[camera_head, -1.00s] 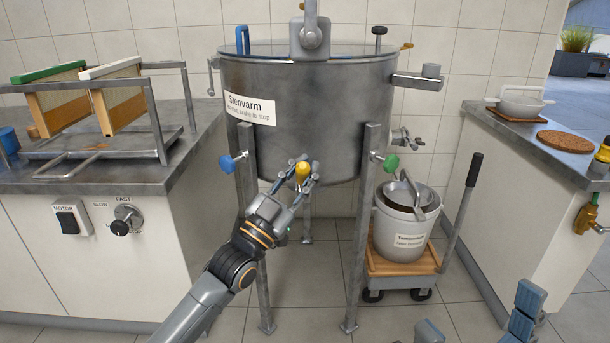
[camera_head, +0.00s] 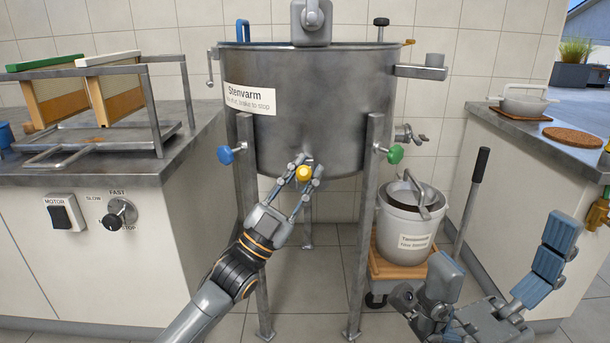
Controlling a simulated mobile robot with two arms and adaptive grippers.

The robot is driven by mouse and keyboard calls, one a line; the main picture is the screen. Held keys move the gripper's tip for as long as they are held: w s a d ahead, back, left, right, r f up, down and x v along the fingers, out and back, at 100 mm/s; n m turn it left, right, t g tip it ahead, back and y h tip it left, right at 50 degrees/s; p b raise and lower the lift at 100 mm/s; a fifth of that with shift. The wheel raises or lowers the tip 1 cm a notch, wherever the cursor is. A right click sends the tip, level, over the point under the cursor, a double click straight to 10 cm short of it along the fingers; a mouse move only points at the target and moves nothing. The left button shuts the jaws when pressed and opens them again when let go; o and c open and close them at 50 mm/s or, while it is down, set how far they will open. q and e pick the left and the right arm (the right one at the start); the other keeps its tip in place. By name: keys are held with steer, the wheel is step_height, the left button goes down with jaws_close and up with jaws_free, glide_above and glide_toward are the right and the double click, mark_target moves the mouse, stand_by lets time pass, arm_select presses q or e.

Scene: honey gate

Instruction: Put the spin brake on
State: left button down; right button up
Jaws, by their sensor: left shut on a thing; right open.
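The steel tank (camera_head: 320,110) stands on legs in the middle, with a label mentioning a brake to stop. My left gripper (camera_head: 304,172) is shut on a yellow knob (camera_head: 303,174) low at the tank's front. A blue knob (camera_head: 226,155) sits by the left leg and a green knob (camera_head: 395,153) by the right leg. I cannot tell from the view which knob is the spin brake. My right gripper (camera_head: 500,258) is open and empty at the lower right, in front of the tank and apart from it.
A white bucket (camera_head: 397,230) stands on a wheeled trolley (camera_head: 385,269) right of the tank. The left counter carries a frame rack (camera_head: 160,110); its front has a motor switch (camera_head: 66,213) and a speed dial (camera_head: 119,214). A right counter (camera_head: 560,140) stands beyond my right gripper.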

arm_select(q)
steer(key=shift+f, duration=0.25)
steer(key=c, duration=1.1)
jaws_free()
steer(key=shift+a, duration=0.1)
steer(key=shift+c, duration=0.2)
steer(key=shift+o, duration=0.2)
steer(key=shift+r, duration=0.1)
steer(key=v, duration=1.2)
